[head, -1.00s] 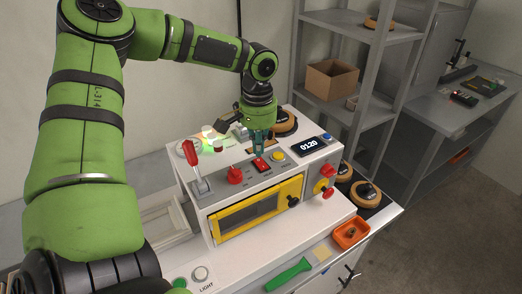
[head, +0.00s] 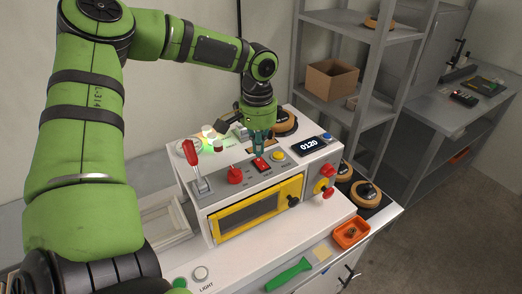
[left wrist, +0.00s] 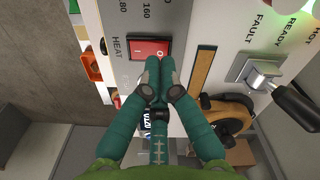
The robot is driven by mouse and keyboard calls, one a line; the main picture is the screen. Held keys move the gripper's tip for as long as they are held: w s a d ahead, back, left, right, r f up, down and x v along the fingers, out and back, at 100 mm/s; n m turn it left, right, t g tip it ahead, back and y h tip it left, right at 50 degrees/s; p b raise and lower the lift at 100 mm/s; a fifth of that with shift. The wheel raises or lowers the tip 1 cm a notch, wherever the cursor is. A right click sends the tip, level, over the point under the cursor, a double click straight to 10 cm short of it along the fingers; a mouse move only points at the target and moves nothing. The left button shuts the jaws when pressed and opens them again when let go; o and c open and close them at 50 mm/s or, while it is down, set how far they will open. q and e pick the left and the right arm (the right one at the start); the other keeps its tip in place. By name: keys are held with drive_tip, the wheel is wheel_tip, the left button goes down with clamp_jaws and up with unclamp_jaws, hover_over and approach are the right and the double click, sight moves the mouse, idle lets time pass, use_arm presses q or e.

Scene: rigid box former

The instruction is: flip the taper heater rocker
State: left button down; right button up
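The red heater rocker (head: 261,164) sits on the sloped top panel of the white machine. In the left wrist view the rocker (left wrist: 148,48) lies beside the word HEAT and has a white mark at its right end. My left gripper (head: 259,153) points down just behind the rocker. In the left wrist view its teal fingertips (left wrist: 159,68) are together, with nothing seen between them. They overlap the rocker's lower right edge; I cannot tell whether they touch it. My right gripper is not in view.
A red-handled lever (head: 192,160) and a red knob (head: 235,175) stand left of the rocker. A yellow button (head: 278,155) and a display (head: 308,145) are to its right. The yellow-framed door (head: 255,210) is below. A green-handled tool (head: 288,274) lies in front.

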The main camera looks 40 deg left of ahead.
sight(259, 160)
use_arm(q)
drive_tip(key=shift+s+f+b, duration=0.1)
drive_tip(key=shift+f+b, duration=0.6)
drive_tip(key=shift+f, duration=0.45)
idle(0.4)
drive_tip(key=shift+r+p, duration=0.9)
drive_tip(key=shift+p, duration=0.05)
wheel_tip(259, 160, up, 5)
drive_tip(key=p, duration=0.4)
drive_tip(key=shift+r+p, duration=0.2)
drive_tip(key=shift+p, duration=0.15)
drive_tip(key=shift+f, duration=0.1)
